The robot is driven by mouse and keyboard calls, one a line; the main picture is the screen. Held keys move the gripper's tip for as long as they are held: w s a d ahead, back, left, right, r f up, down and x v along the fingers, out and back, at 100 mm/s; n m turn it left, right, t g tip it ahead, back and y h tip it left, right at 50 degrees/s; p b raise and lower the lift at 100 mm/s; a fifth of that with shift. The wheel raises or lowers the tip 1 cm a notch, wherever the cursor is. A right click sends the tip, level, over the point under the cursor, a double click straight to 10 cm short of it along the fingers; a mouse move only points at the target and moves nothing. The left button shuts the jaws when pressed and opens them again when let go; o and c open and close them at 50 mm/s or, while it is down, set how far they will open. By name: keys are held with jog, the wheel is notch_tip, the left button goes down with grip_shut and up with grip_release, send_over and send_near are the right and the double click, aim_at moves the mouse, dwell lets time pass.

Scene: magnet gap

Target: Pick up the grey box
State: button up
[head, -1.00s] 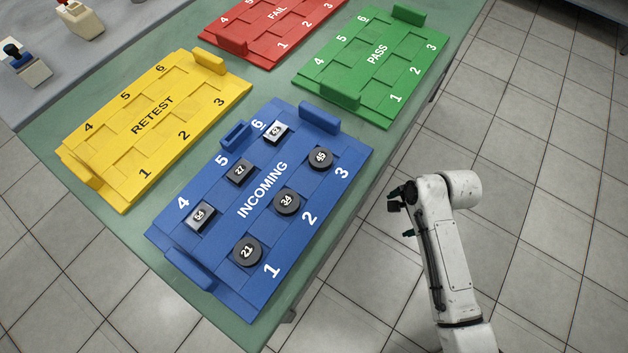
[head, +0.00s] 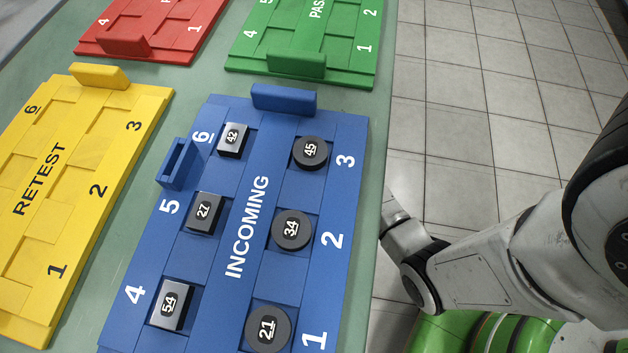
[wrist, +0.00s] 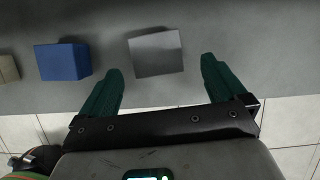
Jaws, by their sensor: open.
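A plain grey box (wrist: 157,54) sits on a grey surface in the wrist view. My gripper (wrist: 161,68) is open, its two dark green fingers apart, with the box ahead of and between the fingertips. The box shows no contact with either finger. In the head view my arm comes in from the right and its end is hidden below the table edge. I cannot make out this grey box in the head view.
A blue box (wrist: 63,61) and a beige box (wrist: 8,69) stand left of the grey one. In the head view, a blue INCOMING tray (head: 247,225) holds several numbered blocks and discs, beside a yellow RETEST tray (head: 40,178). Floor lies right of the table.

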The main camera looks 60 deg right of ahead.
jog(key=shift+a+b+x, duration=0.2)
jog(key=shift+b+x, duration=1.7)
jog(key=shift+x, duration=0.65)
jog(key=shift+w+r, duration=0.1)
jog(key=c, duration=1.3)
jog(key=shift+r, duration=0.1)
